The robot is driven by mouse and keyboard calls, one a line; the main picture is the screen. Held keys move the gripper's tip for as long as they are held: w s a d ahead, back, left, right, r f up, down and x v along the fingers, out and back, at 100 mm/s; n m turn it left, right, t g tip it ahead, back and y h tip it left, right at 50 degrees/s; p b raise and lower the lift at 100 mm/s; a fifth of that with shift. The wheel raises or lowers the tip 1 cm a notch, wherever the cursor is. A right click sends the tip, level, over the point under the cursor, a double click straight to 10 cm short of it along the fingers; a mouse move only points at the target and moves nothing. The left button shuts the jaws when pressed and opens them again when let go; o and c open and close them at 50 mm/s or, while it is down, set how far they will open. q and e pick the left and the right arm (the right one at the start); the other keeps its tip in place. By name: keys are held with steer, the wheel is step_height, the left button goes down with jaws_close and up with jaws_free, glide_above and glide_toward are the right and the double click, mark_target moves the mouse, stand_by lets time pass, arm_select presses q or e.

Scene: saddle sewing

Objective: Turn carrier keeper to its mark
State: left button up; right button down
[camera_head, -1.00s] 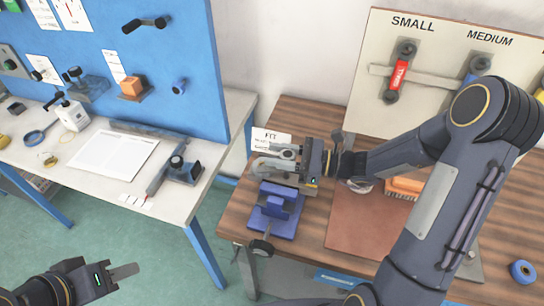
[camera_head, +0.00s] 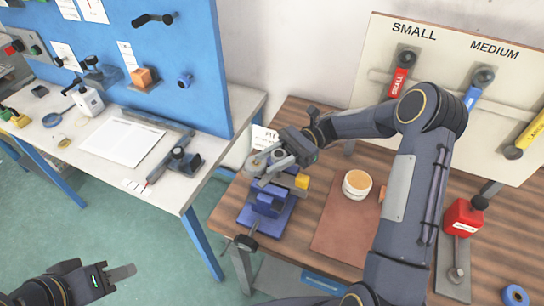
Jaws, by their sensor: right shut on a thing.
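My right gripper (camera_head: 266,163) reaches in from the right over the back of the blue vise-like fixture (camera_head: 267,204) on the wooden table. Its fingers point to the lower left and are shut on a small part at the grey carrier behind the fixture. I take that part to be the carrier keeper; the fingers hide most of it, and I see no mark.
A brown leather sheet (camera_head: 337,235) and a round tin (camera_head: 356,185) lie right of the fixture. A red-bodied tool (camera_head: 463,218) stands further right. Behind is a board (camera_head: 437,65) with labelled handles. A white bench (camera_head: 112,176) stands left, across a floor gap.

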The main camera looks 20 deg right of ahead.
mark_target(274, 175)
steer(key=shift+s+d+n+g+h, duration=0.1)
steer(key=shift+n+g+h, duration=0.55)
steer(key=shift+g, duration=0.4)
steer(key=shift+s+d+n+g+h, duration=0.1)
steer(key=shift+n+g+h, duration=0.35)
steer(key=shift+n+g, duration=0.5)
steer(key=shift+g, duration=0.3)
steer(key=c, duration=0.9)
jaws_free()
steer(key=shift+c, duration=0.2)
steer(key=shift+r, duration=0.15)
steer(key=shift+r+b, duration=0.3)
steer(key=shift+b, duration=0.05)
steer(key=r, duration=0.1)
steer(key=r+b, duration=0.1)
steer(key=r, duration=0.1)
steer(key=shift+s+a, duration=0.15)
steer(key=shift+s, duration=0.25)
steer(key=s+a+r+b, duration=0.2)
steer(key=s+a+r, duration=0.2)
steer(key=s+r, duration=0.5)
steer(key=s, duration=0.3)
steer(key=shift+s, duration=0.35)
